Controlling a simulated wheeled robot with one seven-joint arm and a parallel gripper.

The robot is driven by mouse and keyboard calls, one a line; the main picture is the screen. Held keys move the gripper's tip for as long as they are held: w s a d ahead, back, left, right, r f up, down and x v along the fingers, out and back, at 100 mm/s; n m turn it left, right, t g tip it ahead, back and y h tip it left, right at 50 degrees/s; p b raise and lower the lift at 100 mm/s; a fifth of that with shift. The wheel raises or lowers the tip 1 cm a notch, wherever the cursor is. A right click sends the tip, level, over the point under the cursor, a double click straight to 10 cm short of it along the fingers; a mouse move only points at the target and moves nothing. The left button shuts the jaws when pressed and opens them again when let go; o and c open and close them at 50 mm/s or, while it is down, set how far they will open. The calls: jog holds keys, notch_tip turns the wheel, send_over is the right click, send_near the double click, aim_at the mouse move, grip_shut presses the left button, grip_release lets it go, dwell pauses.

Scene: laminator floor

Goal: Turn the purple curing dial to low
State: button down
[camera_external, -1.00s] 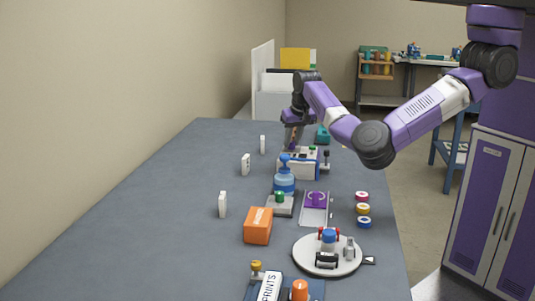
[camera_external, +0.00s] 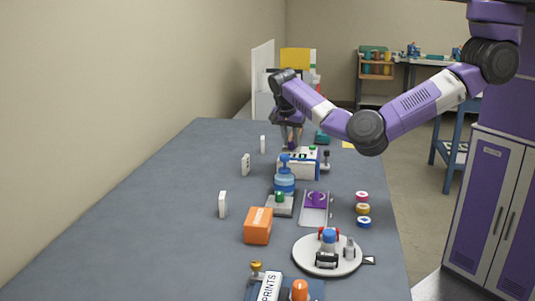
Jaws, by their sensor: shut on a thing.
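A white control box (camera_external: 297,170) stands on the grey bench, beyond the blue bottle. A small purple knob, which looks like the curing dial (camera_external: 291,145), shows at the rear left of its top. My gripper (camera_external: 291,142) points down there, its fingers shut on the purple dial. The fingers cover much of the dial, and its pointer and the low mark are too small to read.
A blue bottle (camera_external: 284,181) stands close in front of the box. A tray (camera_external: 315,216) with a purple part, an orange box (camera_external: 258,227) and a round white turntable (camera_external: 310,262) are nearer. The bench's left side is mostly clear.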

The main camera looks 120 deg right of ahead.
jog(key=shift+m, duration=0.3)
dwell(0.4)
jog(key=c, duration=1.2)
grip_release()
jog(key=v, duration=0.7)
jog(key=shift+w+r+b, duration=0.2)
jog(key=shift+r+b, duration=0.2)
